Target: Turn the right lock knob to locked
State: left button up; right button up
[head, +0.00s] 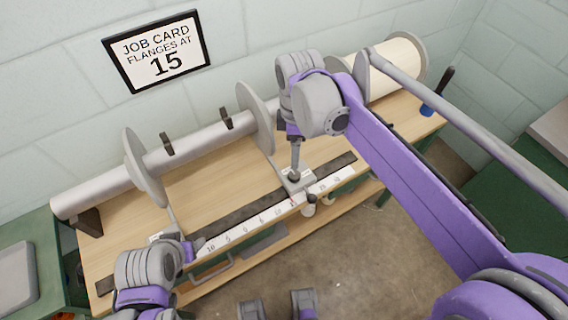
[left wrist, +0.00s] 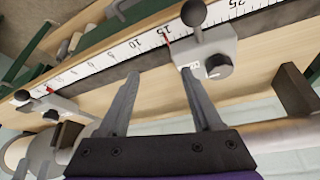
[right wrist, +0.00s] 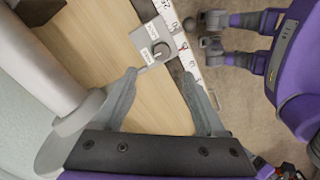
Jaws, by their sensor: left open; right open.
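The right carriage (head: 299,183) is a grey block on the rail with a labelled top. In the right wrist view its dark round lock knob (right wrist: 160,51) carries a pale pointer mark between two small labels, which are too small to read surely. My right gripper (right wrist: 160,76) is open and empty, with its fingertips short of the knob. In the head view the right gripper (head: 294,152) is over this carriage and hides part of it. My left gripper (left wrist: 159,74) is open and empty beside the left carriage (left wrist: 225,52), which has its own knob (left wrist: 218,66).
The scale (head: 248,232) runs along the bench front. A roller (head: 195,146) with flanges (head: 144,168) lies behind it near the wall. A job card (head: 157,51) on the wall says flanges at 15. A ball handle (left wrist: 193,12) stands on the left carriage.

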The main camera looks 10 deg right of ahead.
aim_at(294, 174)
jog(key=f, duration=0.5)
jog(key=f+b, duration=0.1)
jog(key=f, duration=0.4)
jog(key=shift+s+d, duration=0.1)
jog(key=shift+s, duration=0.1)
grip_shut()
